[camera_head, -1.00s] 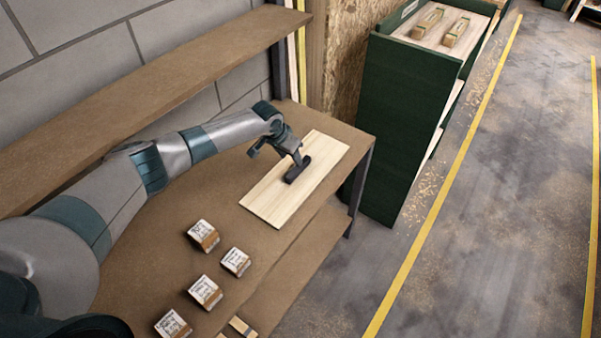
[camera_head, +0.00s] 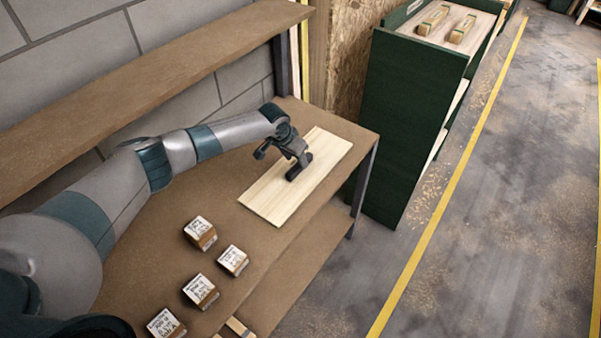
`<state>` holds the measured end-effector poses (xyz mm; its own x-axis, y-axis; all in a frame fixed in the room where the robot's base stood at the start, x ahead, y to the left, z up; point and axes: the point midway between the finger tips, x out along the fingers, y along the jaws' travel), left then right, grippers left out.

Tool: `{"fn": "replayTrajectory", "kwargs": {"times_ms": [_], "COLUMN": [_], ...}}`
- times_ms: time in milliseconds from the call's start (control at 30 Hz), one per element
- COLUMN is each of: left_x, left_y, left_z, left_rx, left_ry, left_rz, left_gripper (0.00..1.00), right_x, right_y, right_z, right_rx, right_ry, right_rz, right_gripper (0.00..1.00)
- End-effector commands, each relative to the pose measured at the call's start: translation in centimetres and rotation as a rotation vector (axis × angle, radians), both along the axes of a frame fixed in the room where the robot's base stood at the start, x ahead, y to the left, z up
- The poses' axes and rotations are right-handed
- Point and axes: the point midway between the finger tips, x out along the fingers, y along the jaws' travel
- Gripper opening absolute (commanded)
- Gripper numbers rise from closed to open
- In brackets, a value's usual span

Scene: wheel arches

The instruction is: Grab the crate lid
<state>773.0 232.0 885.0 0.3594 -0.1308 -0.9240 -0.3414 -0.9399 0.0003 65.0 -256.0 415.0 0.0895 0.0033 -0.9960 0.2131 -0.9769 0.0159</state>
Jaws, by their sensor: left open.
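The crate lid (camera_head: 278,197) is a flat, pale wooden board lying on the brown workbench. A dark handle (camera_head: 299,167) stands up near the middle of its upper face. My left gripper (camera_head: 291,160) is at the handle, with its fingers over it and open. The wrist and fingers hide part of the handle, and I cannot tell whether the fingers touch it. My right gripper is not in view.
Several small labelled blocks (camera_head: 200,232) sit on the bench (camera_head: 160,258) in front of the lid. A shelf (camera_head: 150,90) runs along the wall above. A dark green cabinet (camera_head: 405,125) stands just right of the bench. The floor (camera_head: 500,220) farther right is clear.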

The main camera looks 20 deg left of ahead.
Motion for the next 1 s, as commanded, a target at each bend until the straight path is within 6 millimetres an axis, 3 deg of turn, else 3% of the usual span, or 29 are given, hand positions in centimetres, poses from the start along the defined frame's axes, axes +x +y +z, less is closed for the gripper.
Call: {"fn": "replayTrajectory", "kwargs": {"times_ms": [100,300,867,1000], "left_x": [0.1,0.1,0.1,0.1], "left_y": [-0.3,-0.5,-0.6,-0.6], "left_z": [-1.6,-2.8,-2.9,-2.9], "left_rx": [0.000,0.000,0.000,0.000], "left_ry": [-0.001,-0.001,-0.001,-0.001], "left_rz": [-0.001,0.000,0.000,0.000], "left_gripper": [0.41,0.41,0.41,0.12], "right_x": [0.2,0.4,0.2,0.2], "right_y": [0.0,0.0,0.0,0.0], "right_z": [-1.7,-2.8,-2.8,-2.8], "right_rx": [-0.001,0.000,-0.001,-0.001], "right_ry": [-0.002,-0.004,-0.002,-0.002], "right_rz": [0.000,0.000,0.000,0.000], "right_gripper": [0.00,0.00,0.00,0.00]}}
